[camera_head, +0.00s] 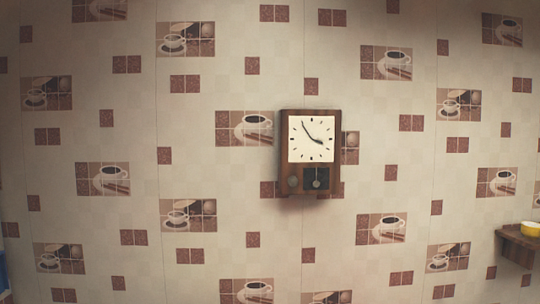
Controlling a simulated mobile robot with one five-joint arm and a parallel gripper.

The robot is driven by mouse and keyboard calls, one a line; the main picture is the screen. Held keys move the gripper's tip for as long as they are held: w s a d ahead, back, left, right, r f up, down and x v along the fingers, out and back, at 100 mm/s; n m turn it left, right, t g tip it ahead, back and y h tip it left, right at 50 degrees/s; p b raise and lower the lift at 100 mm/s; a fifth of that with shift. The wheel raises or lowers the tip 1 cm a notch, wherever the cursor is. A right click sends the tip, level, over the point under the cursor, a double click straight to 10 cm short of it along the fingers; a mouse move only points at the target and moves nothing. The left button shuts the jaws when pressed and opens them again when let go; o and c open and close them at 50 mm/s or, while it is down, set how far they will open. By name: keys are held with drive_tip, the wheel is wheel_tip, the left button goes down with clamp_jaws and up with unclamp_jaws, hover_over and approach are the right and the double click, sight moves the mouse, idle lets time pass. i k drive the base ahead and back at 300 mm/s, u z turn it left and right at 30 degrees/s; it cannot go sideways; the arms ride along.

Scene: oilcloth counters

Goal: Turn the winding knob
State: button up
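A wooden wall clock (335,165) hangs a little right of the middle of the view. Its square white face has black marks and black hands. Below the face is a dark window with a pale round pendulum (316,183). To the left of that window is a small round knob-like part (293,182), dim against the brown wood. It is too small to tell how it is turned. My gripper is not in this view, and nothing covers the clock.
The wall (220,90) is covered with a pattern of coffee cups and brown squares. A wooden shelf (518,240) at the lower right edge carries a yellow bowl (530,229). A blue thing (3,272) is cut off at the lower left edge. The wall around the clock is clear.

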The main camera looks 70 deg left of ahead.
sight(292, 181)
drive_tip(key=u, duration=2.2)
drive_tip(key=k, duration=0.95)
drive_tip(key=u, duration=0.05)
drive_tip(key=i, duration=0.9)
drive_tip(key=u, duration=0.1)
